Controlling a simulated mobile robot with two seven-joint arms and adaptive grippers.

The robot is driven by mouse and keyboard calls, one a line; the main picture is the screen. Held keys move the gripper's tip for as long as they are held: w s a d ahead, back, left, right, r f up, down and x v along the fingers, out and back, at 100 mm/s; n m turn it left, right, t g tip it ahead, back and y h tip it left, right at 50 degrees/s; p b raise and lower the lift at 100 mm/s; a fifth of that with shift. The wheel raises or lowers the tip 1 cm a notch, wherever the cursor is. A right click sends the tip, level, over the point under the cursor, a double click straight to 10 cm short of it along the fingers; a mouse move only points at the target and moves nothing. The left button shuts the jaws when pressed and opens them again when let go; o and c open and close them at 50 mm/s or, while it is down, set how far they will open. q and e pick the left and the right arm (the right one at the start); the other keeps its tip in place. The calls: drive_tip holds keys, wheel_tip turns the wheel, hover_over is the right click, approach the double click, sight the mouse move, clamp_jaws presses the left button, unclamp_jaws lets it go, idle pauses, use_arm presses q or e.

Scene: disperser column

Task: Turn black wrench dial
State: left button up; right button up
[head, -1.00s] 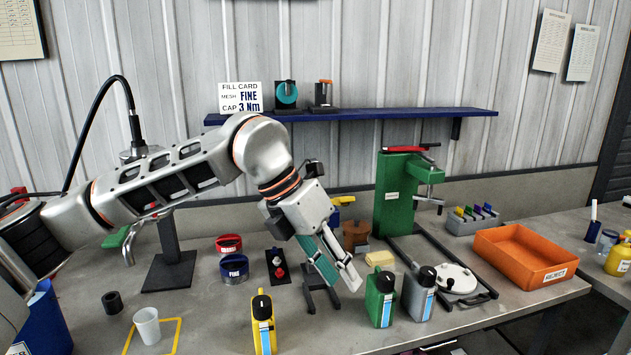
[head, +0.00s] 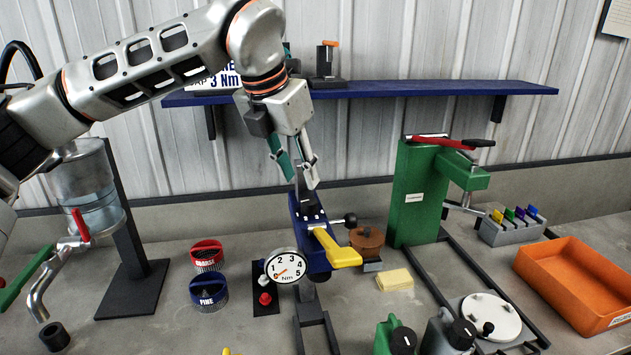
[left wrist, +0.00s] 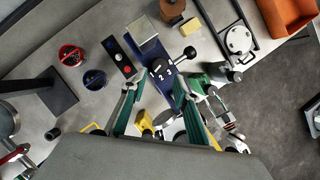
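A round white gauge with a black rim, marked 1 to 5 and Nm (head: 285,266), sits on the front of a blue stand-mounted wrench device (head: 312,238). Its red pointer is near the low end. A yellow handle (head: 338,248) and a black ball knob (head: 350,220) stick out to the right. My left gripper (head: 301,181) is open and empty, pointing down above and behind the gauge, near the device's top. Whether a finger touches the device I cannot tell.
Red (head: 207,256) and blue FINE (head: 209,293) mesh cups and a red-knobbed black block (head: 265,288) stand left. A green press (head: 420,195) and orange tray (head: 580,282) stand right. Bottles stand in front. A blue shelf (head: 400,90) runs behind.

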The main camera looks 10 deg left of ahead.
sight(309, 200)
use_arm(q)
drive_tip(key=shift+w+d+f, duration=0.1)
drive_tip(key=shift+w+f, duration=0.15)
drive_tip(key=shift+f, duration=0.1)
drive_tip(key=p+x, duration=0.1)
drive_tip(key=x, duration=0.4)
drive_tip(key=shift+d+f, duration=0.1)
drive_tip(key=shift+f, duration=0.25)
drive_tip(key=shift+w+f, duration=0.25)
drive_tip(key=shift+f, duration=0.2)
use_arm(e)
drive_tip(key=shift+s+d+f+h, duration=0.35)
drive_tip(key=shift+s+d, duration=0.2)
drive_tip(key=shift+s, duration=0.1)
use_arm(q)
drive_tip(key=c, duration=0.8)
use_arm(e)
drive_tip(key=shift+a, duration=0.15)
